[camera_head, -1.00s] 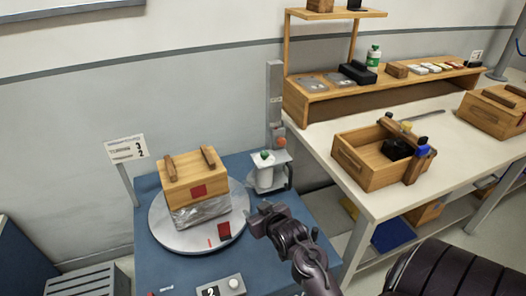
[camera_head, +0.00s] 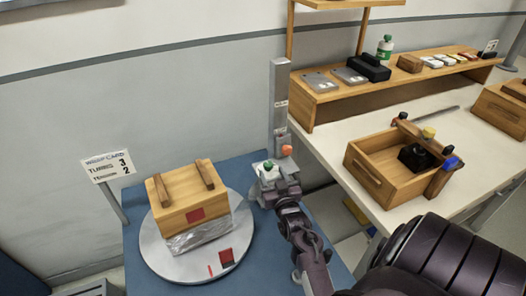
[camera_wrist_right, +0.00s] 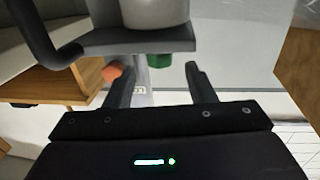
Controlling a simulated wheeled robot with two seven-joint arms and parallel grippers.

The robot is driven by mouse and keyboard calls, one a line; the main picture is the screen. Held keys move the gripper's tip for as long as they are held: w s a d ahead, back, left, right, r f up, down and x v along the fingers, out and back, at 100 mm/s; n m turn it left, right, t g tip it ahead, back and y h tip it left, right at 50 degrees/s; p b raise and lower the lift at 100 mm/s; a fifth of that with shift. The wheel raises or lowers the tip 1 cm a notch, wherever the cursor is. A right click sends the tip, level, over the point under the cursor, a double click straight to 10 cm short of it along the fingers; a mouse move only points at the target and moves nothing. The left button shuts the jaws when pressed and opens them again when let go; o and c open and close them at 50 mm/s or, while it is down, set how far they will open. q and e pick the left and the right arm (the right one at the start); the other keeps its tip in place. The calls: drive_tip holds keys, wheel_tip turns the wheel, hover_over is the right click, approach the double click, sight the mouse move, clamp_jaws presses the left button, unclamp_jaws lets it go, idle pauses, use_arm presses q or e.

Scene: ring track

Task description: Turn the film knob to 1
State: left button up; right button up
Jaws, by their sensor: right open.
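A small green knob (camera_head: 267,165) tops the white film roll on the carriage beside the grey column (camera_head: 279,105). An orange knob (camera_head: 286,150) sits just right of it. My right gripper (camera_head: 274,184) is open at the carriage and hides most of the roll. In the right wrist view the green knob (camera_wrist_right: 159,61) shows between the two spread fingers (camera_wrist_right: 157,74), near their tips; contact cannot be told. The orange knob (camera_wrist_right: 112,73) is by the left finger there. Any number on the knob is unreadable. My left gripper is out of view.
A wooden box (camera_head: 190,198) wrapped low in clear film stands on the round turntable (camera_head: 165,262). A wrap card (camera_head: 110,165) reads turns 3, tension 2. On the right bench are an open wooden crate (camera_head: 370,172) and a loaded shelf (camera_head: 325,98).

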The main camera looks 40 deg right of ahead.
sight(269, 168)
drive_tip(key=b+x, duration=0.3)
drive_tip(key=x, duration=0.1)
drive_tip(key=shift+w+d, duration=0.15)
drive_tip(key=shift+w, duration=0.2)
drive_tip(key=shift+b+x, duration=0.65)
drive_tip(key=shift+x, duration=0.3)
drive_tip(key=shift+w+d, duration=0.1)
drive_tip(key=shift+r, duration=0.1)
drive_tip(key=c, duration=0.9)
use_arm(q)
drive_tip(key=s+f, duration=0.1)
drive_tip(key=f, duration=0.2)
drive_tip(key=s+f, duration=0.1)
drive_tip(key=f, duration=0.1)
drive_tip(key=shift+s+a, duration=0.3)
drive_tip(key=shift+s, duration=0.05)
use_arm(e)
drive_tip(key=shift+c, duration=0.3)
